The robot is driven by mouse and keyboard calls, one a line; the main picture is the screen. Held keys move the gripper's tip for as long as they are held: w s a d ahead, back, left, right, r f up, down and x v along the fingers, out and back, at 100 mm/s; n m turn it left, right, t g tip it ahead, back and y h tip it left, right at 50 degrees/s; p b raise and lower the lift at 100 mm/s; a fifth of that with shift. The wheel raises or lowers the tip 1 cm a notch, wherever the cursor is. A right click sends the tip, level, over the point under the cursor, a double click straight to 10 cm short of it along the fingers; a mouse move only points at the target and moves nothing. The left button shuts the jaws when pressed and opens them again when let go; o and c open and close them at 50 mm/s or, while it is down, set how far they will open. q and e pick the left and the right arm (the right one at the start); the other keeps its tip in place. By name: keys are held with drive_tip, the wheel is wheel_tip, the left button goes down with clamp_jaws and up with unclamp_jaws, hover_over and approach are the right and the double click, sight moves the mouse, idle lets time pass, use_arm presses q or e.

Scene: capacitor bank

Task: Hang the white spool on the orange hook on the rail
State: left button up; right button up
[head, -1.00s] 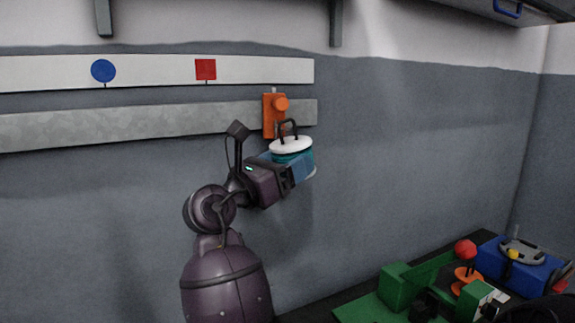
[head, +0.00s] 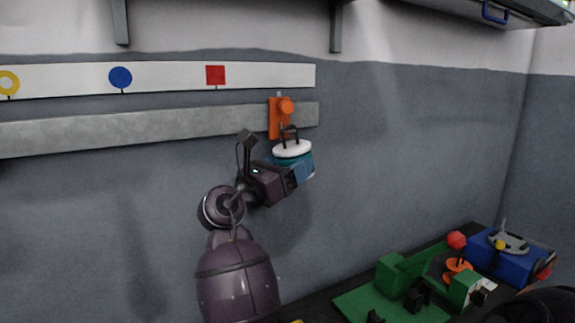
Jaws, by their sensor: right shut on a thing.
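The spool (head: 292,149) has a white top flange, a teal body and a black loop handle (head: 289,133) standing up from it. My right gripper (head: 302,170), with blue fingers, is shut on the spool and holds it roughly upright. The orange hook (head: 275,118) is mounted on the grey rail (head: 150,127), near its right end, with a round orange knob facing out. The handle overlaps the hook's lower part in the head view, just below the knob. I cannot tell whether they touch. My left gripper is not in view.
A white strip (head: 165,78) above the rail bears a yellow ring, a blue disc (head: 120,77) and a red square (head: 215,75). At lower right, a dark bench carries green blocks (head: 390,277), a red ball (head: 456,240) and a blue box (head: 510,258). The wall right of the hook is clear.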

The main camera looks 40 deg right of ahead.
idle(0.4)
drive_tip(key=o, duration=1.5)
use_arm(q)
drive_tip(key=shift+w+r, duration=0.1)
